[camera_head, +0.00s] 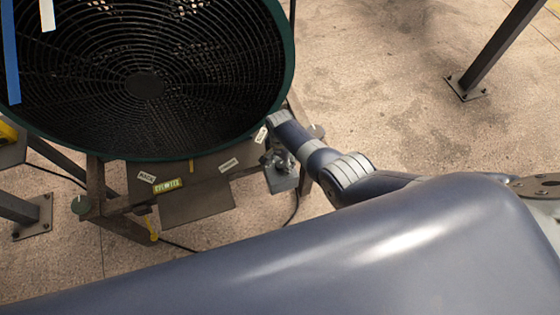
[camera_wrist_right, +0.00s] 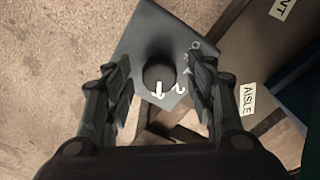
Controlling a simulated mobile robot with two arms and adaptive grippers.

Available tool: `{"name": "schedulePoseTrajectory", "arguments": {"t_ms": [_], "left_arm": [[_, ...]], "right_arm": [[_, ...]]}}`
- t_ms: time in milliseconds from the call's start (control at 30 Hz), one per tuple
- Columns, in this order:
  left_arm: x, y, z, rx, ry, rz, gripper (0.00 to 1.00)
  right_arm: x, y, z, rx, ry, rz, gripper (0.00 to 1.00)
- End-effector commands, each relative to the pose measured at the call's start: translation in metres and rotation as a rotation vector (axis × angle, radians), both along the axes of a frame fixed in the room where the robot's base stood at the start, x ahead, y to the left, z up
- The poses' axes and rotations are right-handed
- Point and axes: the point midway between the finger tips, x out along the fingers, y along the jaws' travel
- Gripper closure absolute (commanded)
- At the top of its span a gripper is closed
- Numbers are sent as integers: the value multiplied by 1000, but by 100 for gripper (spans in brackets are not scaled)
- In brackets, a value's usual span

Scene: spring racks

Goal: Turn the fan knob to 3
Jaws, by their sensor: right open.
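A big round fan with a dark wire grille (camera_head: 145,85) and green rim stands at the upper left of the head view. Its control box (camera_head: 282,180) hangs at the lower right of the fan, partly behind my right gripper (camera_head: 279,158). In the right wrist view the grey box (camera_wrist_right: 150,35) carries a round black knob (camera_wrist_right: 159,72) with a white pointer mark at its lower edge. White markings show beside the knob; I cannot read them all. My right gripper (camera_wrist_right: 162,98) is open, with one finger on each side of the knob. Contact cannot be told. My left gripper is not in view.
Labels reading "AISLE" (camera_wrist_right: 247,99) and "NT" (camera_wrist_right: 282,8) sit on a brown panel beside the box. A grey metal post (camera_head: 500,45) is bolted to the floor at the upper right. Speckled floor (camera_head: 380,70) is open right of the fan.

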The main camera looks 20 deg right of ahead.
Motion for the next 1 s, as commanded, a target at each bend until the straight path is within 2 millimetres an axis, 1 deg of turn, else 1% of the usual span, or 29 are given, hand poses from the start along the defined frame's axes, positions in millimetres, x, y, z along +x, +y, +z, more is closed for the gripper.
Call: {"name": "schedulePoseTrajectory", "arguments": {"t_ms": [167, 367, 567, 800, 1000], "left_arm": [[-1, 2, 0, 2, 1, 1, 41], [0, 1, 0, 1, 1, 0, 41], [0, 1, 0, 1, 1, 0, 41], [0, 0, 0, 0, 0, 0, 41], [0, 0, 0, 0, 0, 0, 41]], "right_arm": [[0, 0, 3, 1, -1, 0, 49], [0, 0, 17, 0, -2, 0, 49], [0, 0, 42, 0, -2, 0, 49], [1, 0, 79, 1, -4, 0, 49], [0, 0, 106, 0, -1, -1, 49]]}}
